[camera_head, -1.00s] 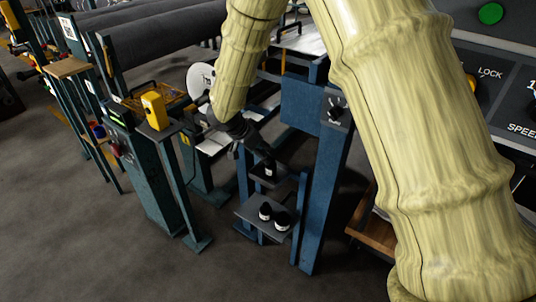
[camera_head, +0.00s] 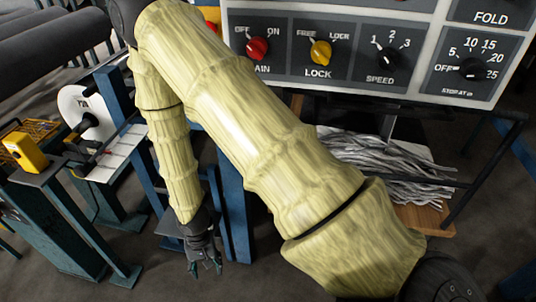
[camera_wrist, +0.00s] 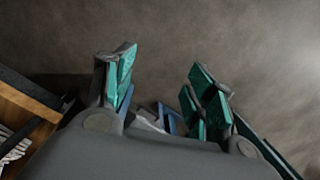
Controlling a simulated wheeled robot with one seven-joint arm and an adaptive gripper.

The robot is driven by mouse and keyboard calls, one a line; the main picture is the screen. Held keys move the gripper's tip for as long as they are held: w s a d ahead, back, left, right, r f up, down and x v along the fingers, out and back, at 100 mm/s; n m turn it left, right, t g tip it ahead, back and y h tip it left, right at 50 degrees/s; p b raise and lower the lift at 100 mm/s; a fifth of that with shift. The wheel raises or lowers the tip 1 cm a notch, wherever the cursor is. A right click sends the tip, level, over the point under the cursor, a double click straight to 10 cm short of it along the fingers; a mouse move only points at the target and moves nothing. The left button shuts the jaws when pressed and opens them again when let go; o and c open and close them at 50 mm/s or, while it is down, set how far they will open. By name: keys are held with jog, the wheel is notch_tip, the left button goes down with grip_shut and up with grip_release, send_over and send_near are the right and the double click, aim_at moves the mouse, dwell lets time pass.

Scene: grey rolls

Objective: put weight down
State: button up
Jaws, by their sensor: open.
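My gripper (camera_head: 206,266) hangs below my wrist, pointing down beside a blue post, in the head view. In the wrist view my gripper (camera_wrist: 163,82) has its green-padded fingers spread wide with nothing between them. No weight can be made out in either current view. A small grey shelf (camera_head: 169,229) of the blue stand shows partly behind my wrist; the rest of it is hidden by my arm.
A control panel (camera_head: 350,45) with red, yellow and black knobs fills the upper right. Below it, grey strips (camera_head: 385,170) lie on a wooden board. A yellow box (camera_head: 24,152) stands on a post at left. Grey floor (camera_wrist: 250,40) is open beyond the fingers.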

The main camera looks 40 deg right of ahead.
jog(key=s+d+f+n, duration=0.2)
jog(key=s+d+f, duration=0.1)
jog(key=s, duration=0.7)
jog(key=s+d+f+n+t, duration=0.1)
jog(key=s+d+f+n, duration=0.2)
jog(key=s, duration=0.7)
jog(key=shift+s+d+f+h, duration=0.15)
jog(key=shift+d+f+h, duration=0.35)
jog(key=shift+d, duration=0.35)
dwell(0.3)
